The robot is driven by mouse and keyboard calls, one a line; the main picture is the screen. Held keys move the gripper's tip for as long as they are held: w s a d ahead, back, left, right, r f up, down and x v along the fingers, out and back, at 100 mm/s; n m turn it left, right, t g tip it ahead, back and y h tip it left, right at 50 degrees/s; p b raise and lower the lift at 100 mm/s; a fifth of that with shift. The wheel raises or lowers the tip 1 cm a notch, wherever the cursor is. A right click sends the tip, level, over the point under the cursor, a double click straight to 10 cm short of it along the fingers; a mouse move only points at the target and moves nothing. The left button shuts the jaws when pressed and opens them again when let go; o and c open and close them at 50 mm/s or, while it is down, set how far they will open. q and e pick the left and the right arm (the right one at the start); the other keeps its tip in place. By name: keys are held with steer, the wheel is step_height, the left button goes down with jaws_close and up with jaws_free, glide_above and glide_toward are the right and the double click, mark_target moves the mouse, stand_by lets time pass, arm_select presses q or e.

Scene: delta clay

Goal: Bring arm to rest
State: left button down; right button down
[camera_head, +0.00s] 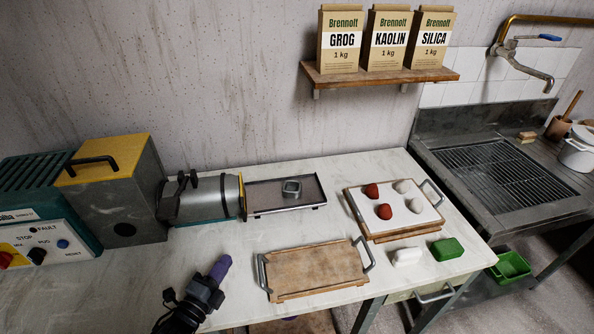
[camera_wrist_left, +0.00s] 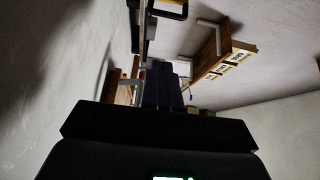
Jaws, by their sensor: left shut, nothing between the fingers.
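My left gripper (camera_head: 220,269) is in the lower left of the head view, over the front edge of the table (camera_head: 120,285). Its purple fingers are shut with nothing between them, and they point up and to the right in the picture. The fingers also show dark and shut in the left wrist view (camera_wrist_left: 162,88). The gripper is to the left of the empty wooden tray (camera_head: 318,270) and apart from it. My right gripper does not show in either view.
A pug mill (camera_head: 110,195) stands at the left, with a metal tray (camera_head: 265,205) at its outlet. A board (camera_head: 405,226) at the right bears red and pale clay balls. White and green blocks (camera_head: 447,249) lie in front of it. A sink (camera_head: 500,180) is at the far right.

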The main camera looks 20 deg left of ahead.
arm_select(q)
steer(key=s+d+n, duration=0.1)
steer(key=s+d+f+n+g+p, duration=0.1)
steer(key=s+d, duration=0.1)
steer(key=s+d+f+n, duration=0.1)
steer(key=s, duration=0.1)
steer(key=shift+s+d+g, duration=0.2)
steer(key=shift+d+g, duration=0.1)
steer(key=shift+g, duration=0.1)
steer(key=s+d+n+g, duration=0.1)
steer(key=s+d+f+n+g, duration=0.1)
steer(key=s, duration=0.1)
steer(key=s+d+f+n+g+p, duration=0.1)
steer(key=shift+s+n+y, duration=0.15)
steer(key=shift+n+y, duration=0.25)
steer(key=s+d+f+n+g, duration=0.1)
steer(key=s+f+n+g, duration=0.2)
steer(key=s+n+g, duration=0.85)
step_height(320, 180, up, 38)
steer(key=s+m+t+p, duration=0.1)
steer(key=s+t+p, duration=0.1)
steer(key=p, duration=3.6)
steer(key=shift+d+y, duration=0.15)
steer(key=shift+y, duration=0.15)
